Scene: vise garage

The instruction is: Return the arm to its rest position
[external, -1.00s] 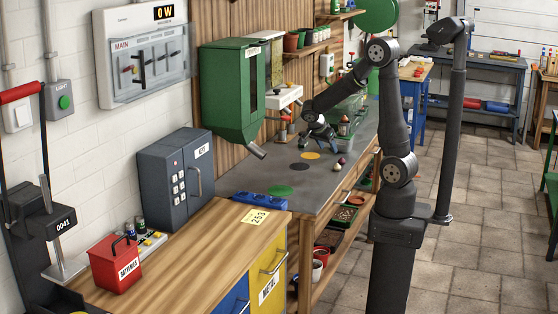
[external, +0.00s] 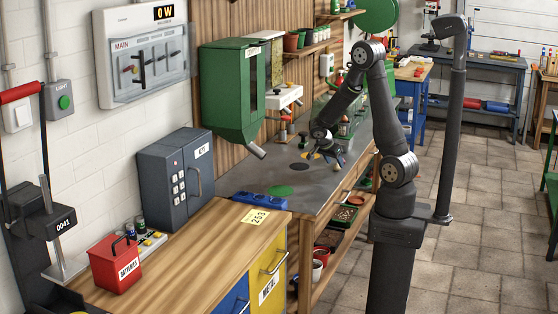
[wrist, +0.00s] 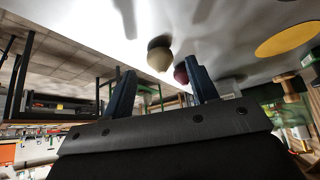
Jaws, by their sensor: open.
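A pale yellow ball-like thing (wrist: 160,56) and a dark red one (wrist: 181,73) rest on the worktop beyond the fingertips. In the external view the gripper largely hides them. The arm is bent at the elbow and reaches left over the bench.
A green hopper (external: 228,95) hangs over the back edge. A blue holder (external: 260,201) lies at the near end. A dark post (external: 452,130) stands right of my arm.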

